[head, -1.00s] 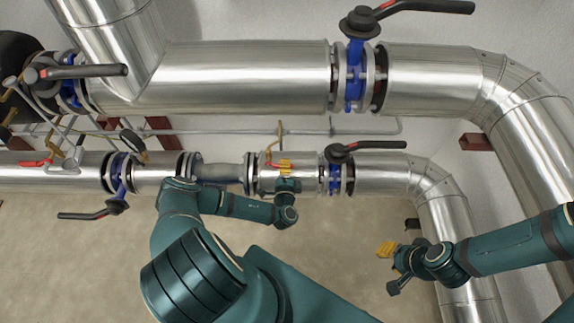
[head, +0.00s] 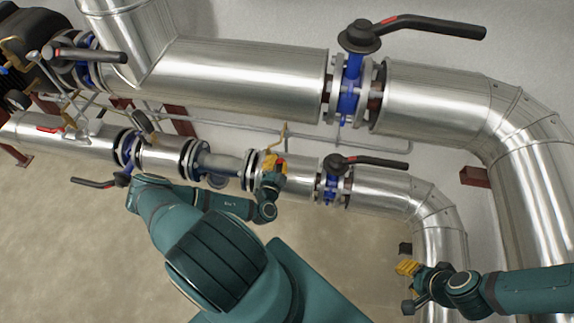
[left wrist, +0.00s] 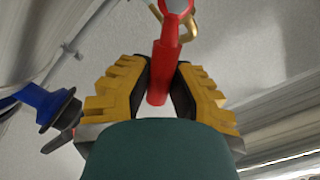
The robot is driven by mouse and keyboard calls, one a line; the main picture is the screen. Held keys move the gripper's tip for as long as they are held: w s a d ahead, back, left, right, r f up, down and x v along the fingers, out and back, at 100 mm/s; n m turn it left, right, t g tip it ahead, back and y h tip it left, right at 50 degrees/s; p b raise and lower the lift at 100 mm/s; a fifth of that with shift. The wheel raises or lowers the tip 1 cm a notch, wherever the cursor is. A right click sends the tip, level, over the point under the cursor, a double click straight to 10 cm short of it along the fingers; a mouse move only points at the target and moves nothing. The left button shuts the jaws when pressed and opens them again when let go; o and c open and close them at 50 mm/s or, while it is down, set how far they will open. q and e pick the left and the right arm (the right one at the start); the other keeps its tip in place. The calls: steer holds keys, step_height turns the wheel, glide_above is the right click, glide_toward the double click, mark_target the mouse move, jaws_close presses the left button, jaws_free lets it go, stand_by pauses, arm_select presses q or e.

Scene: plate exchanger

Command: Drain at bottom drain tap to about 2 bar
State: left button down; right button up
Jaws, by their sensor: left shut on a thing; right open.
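A small tap with a red handle (left wrist: 161,75) and brass-coloured pipe (left wrist: 190,25) shows in the left wrist view. The red handle stands between the yellow fingers of my left gripper (left wrist: 165,90), which is shut on it. In the head view my left gripper (head: 273,167) is at the lower silver pipe, just below a thin brass-coloured pipe (head: 284,135); it hides most of the tap there. My right gripper (head: 407,268) is open and empty at the lower right, away from the tap. No readable pressure dial shows.
Blue valves with black levers sit on the upper pipe (head: 240,75) and the lower pipe (head: 388,190). One lever (head: 368,162) is just right of my left gripper. Another red handle (head: 50,129) is at the far left. The floor (head: 60,230) below the pipes looks clear.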

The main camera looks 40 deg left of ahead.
arm_select(q)
steer(key=shift+s+a+r+n, duration=0.15)
steer(key=shift+a+r+n, duration=0.3)
steer(key=shift+n, duration=0.55)
steer(key=shift+s+a+r+n, duration=0.25)
steer(key=shift+a+n, duration=0.15)
steer(key=shift+n, duration=0.55)
steer(key=shift+s+a+r+n, duration=0.25)
steer(key=shift+a+n, duration=0.1)
steer(key=shift+n, duration=0.6)
steer(key=c, duration=0.8)
jaws_free()
steer(key=shift+c, duration=0.2)
steer(key=shift+f, duration=0.1)
steer(key=shift+s+d, duration=0.1)
